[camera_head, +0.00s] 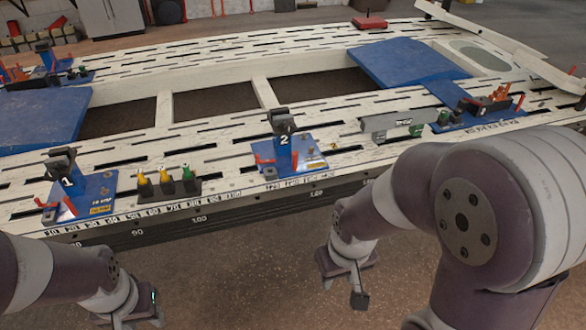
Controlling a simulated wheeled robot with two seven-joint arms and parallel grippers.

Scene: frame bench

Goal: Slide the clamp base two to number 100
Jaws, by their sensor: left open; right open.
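Clamp base two (296,166) is a blue base with a dark upright clamp marked "2" and red levers. It sits at the front edge of the slotted white bench, between the 100 and 120 marks. The number 100 (199,218) is printed on the front edge, to the left of the base. My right gripper (343,286) is open and empty, below and in front of the bench edge, to the right of base two. My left gripper (130,319) is open at the bottom left, partly cut off by the picture's edge, away from the bases.
Clamp base one (100,186) stands further left on the same edge. A block with yellow and green knobs (168,184) stands between the two bases. A grey metal piece (388,126) and another blue base (468,119) are to the right.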

